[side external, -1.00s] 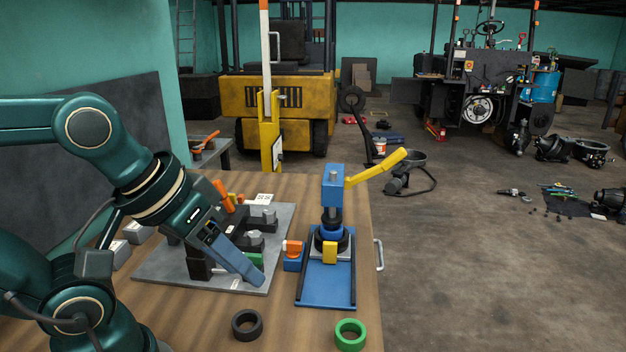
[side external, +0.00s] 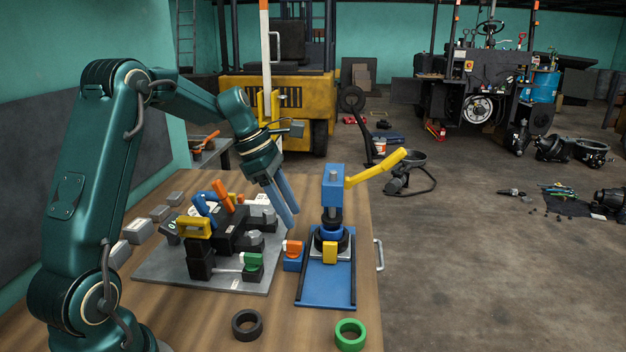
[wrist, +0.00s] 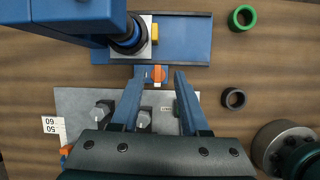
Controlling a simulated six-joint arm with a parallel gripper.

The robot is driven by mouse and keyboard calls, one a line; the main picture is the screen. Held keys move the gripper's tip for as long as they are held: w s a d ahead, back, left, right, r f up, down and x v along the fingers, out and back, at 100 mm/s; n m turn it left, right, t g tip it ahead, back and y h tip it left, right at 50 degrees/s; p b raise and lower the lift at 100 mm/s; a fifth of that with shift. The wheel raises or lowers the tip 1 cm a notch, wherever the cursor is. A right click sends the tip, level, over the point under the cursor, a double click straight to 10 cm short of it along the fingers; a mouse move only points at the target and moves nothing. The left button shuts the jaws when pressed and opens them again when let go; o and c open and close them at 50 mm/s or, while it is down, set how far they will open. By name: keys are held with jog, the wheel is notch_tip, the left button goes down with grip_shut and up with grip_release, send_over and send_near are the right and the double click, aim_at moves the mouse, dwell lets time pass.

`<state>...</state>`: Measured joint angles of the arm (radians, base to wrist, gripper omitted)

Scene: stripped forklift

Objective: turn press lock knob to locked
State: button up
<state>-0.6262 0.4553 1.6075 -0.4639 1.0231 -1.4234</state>
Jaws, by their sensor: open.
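The press lock knob (side external: 293,247) is orange and sits on a small blue block at the left side of the blue press (side external: 333,185). In the wrist view, the orange knob (wrist: 160,75) shows between the two fingertips and beyond them, beside the press base. My gripper (side external: 288,221) is open and empty, pointing down above the knob and slightly left of it in the side view. In the wrist view, my gripper (wrist: 158,79) has its fingers spread, one on each side of the knob. I cannot tell whether they reach its height.
A grey plate (side external: 170,268) with valves, levers and a green knob (side external: 252,261) lies left of the press. The press's yellow lever (side external: 377,169) sticks out to the upper right. A black ring (side external: 247,325) and a green ring (side external: 350,335) lie on the front table.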

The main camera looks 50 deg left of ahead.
aim_at(292, 242)
jog(key=f, duration=0.1)
jog(key=a+f, duration=0.1)
jog(key=f, duration=0.1)
jog(key=shift+s+a+n, duration=0.4)
jog(key=shift+x, duration=2.25)
jog(key=shift+s+d, duration=0.1)
grip_shut()
